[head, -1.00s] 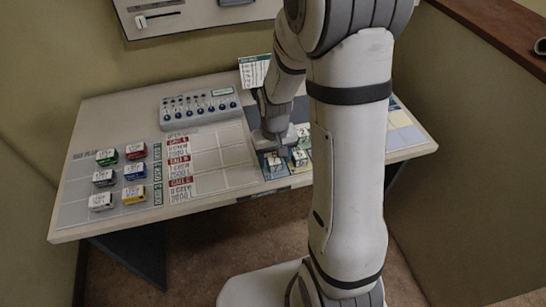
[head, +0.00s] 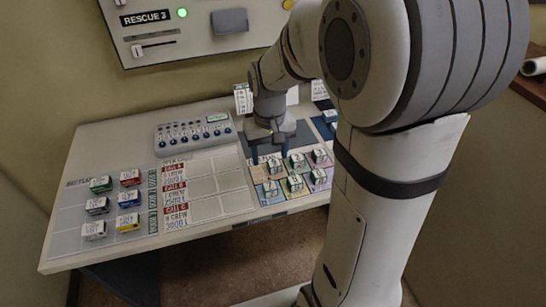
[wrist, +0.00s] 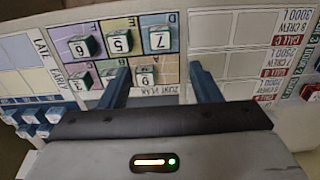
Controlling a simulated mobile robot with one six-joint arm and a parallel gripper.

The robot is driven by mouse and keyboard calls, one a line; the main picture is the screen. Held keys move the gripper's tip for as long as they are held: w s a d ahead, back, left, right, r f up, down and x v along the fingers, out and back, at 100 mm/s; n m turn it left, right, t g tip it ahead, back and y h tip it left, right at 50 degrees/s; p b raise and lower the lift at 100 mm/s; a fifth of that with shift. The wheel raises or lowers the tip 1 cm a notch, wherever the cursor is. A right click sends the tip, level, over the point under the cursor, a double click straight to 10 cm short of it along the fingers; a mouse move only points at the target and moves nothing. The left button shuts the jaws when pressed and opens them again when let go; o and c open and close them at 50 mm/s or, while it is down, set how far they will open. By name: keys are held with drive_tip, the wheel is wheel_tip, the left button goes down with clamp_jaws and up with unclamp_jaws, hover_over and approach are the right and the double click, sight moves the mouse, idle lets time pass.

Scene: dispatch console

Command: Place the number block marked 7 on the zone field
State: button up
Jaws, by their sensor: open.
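Empty cells (head: 203,187) beside the red call labels lie left of the blocks. Several coloured blocks stand on the far-left field (head: 70,214). A grey button panel (head: 195,131) stands at the back. A wall panel (head: 200,35) hangs above the desk.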

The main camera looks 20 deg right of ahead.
drive_tip(key=s+r+t, duration=0.1)
drive_tip(key=s+r, duration=0.2)
drive_tip(key=s, duration=0.4)
drive_tip(key=s+r+t, duration=0.2)
drive_tip(key=s+r, duration=0.1)
drive_tip(key=s, duration=0.4)
drive_tip(key=shift+r, duration=0.35)
idle(0.3)
